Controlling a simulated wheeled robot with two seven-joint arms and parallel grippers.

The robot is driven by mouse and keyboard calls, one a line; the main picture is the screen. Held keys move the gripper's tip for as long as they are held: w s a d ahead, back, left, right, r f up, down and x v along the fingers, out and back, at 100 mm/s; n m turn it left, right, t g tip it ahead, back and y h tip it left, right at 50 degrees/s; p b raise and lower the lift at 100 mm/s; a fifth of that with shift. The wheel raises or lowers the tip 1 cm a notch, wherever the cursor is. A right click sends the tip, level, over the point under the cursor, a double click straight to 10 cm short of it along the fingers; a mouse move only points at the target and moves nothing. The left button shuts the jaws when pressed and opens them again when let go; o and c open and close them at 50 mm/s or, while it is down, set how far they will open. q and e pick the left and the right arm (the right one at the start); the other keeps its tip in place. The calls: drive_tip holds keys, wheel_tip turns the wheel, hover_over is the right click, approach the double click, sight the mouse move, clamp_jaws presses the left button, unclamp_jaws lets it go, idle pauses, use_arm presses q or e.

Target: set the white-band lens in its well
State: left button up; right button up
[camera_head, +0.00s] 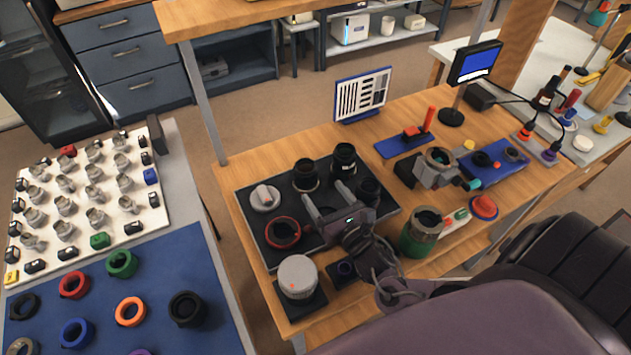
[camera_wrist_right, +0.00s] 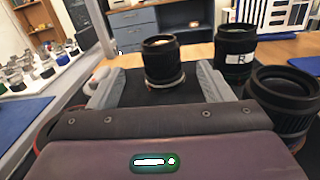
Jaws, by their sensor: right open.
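A black lens with a pale band around its base (camera_wrist_right: 163,62), which looks like the white-band lens, stands upright on the dark mat. In the head view it appears to be the back-left black lens (camera_head: 305,176). My right gripper (camera_head: 325,193) is low over the mat, open and empty. In the right wrist view its two fingers (camera_wrist_right: 152,76) point at this lens, which stands just ahead, seen between them. I see no contact. I cannot tell whether the lens sits in a well, nor which well is its own. My left gripper is not in view.
A taller black lens marked R (camera_wrist_right: 235,52) and another black lens (camera_wrist_right: 286,100) stand close on the right. A red-rimmed round piece (camera_head: 283,232), a grey-white capped piece (camera_head: 265,197) and a white cylinder (camera_head: 297,275) are nearby.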

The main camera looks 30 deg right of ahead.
drive_tip(key=shift+s, duration=1.25)
